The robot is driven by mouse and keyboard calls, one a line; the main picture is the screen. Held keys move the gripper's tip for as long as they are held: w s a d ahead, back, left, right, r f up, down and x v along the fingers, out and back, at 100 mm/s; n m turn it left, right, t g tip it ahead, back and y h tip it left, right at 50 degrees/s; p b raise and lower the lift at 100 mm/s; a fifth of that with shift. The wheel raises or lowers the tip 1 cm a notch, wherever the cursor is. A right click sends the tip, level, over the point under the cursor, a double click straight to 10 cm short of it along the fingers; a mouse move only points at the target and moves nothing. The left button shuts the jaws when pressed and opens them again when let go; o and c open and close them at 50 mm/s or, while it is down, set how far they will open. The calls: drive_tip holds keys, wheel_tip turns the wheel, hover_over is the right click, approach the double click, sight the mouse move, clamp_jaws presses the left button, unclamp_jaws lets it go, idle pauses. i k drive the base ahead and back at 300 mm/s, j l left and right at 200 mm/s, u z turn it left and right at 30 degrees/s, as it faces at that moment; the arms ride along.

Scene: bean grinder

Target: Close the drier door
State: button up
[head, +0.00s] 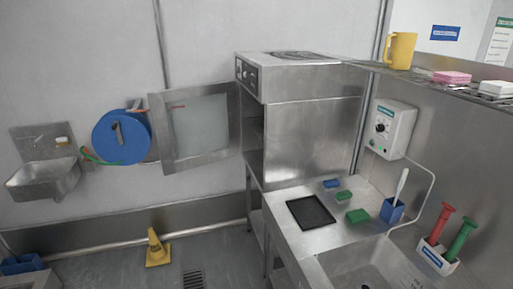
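The drier (314,138) is a tall steel cabinet at the centre of the head view, with a control panel at its top left. Its door (199,127) has a steel frame and a pale window. The door stands open, swung out to the left of the cabinet. A dark gap with shelf edges shows at the cabinet's front left side. My gripper is not in view.
A steel counter with a sink (372,268) and a dark tray (311,212) stands at the right. A blue hose reel (120,138) and a wall basin (45,180) are at the left. Floor left of the counter is mostly clear.

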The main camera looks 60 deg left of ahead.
sight(156, 99)
drive_tip(key=u, duration=1.7)
